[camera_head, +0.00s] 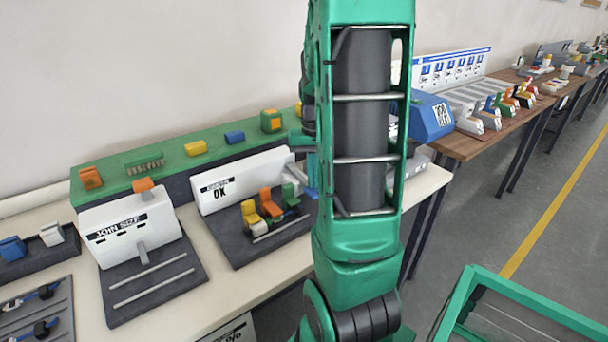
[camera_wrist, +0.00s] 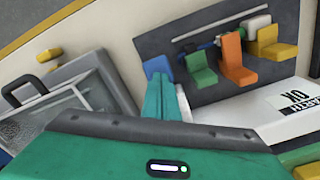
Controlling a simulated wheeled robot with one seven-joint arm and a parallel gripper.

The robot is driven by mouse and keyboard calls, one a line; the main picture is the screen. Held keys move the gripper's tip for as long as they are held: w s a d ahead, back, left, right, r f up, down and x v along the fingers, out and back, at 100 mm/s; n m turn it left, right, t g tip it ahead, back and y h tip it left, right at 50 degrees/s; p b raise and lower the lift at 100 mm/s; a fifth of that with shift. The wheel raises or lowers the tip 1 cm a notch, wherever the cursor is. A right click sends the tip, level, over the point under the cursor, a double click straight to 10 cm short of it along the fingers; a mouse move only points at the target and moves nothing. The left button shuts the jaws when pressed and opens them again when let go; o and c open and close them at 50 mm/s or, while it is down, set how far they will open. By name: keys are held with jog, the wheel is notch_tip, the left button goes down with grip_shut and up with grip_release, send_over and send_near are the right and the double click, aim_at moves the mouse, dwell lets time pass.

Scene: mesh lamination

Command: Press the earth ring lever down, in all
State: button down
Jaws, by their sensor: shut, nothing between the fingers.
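A white block (camera_head: 245,178) labelled EARTH OK stands on a dark base (camera_head: 262,250). In the wrist view the label (camera_wrist: 296,104) is upside down. In front of the block is a row of coloured levers: yellow (camera_wrist: 278,42), orange (camera_wrist: 234,62), green (camera_wrist: 201,70) and a blue piece (camera_wrist: 157,67) at the end. I cannot tell which is the earth ring lever. A pale part with a dark rod (camera_wrist: 205,42) lies beyond them. My gripper (camera_wrist: 162,84) is shut and empty, its fingertips right by the blue piece; contact is unclear. In the head view my arm hides part of this.
A white JOIN SIZE block (camera_head: 135,225) stands left of the earth station. A green shelf (camera_head: 160,172) with small coloured blocks runs behind. A blue machine (camera_head: 430,118) is to the right. A grey case with a handle (camera_wrist: 62,112) lies left of my fingers.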

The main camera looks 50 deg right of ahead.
jog(key=shift+r, duration=0.1)
notch_tip(320, 180, up, 10)
dwell(1.0)
dwell(0.8)
jog(key=s+a+f+n, duration=0.2)
jog(key=s+a+f, duration=0.2)
jog(key=s+a, duration=1)
jog(key=a, duration=0.3)
jog(key=shift+f, duration=0.2)
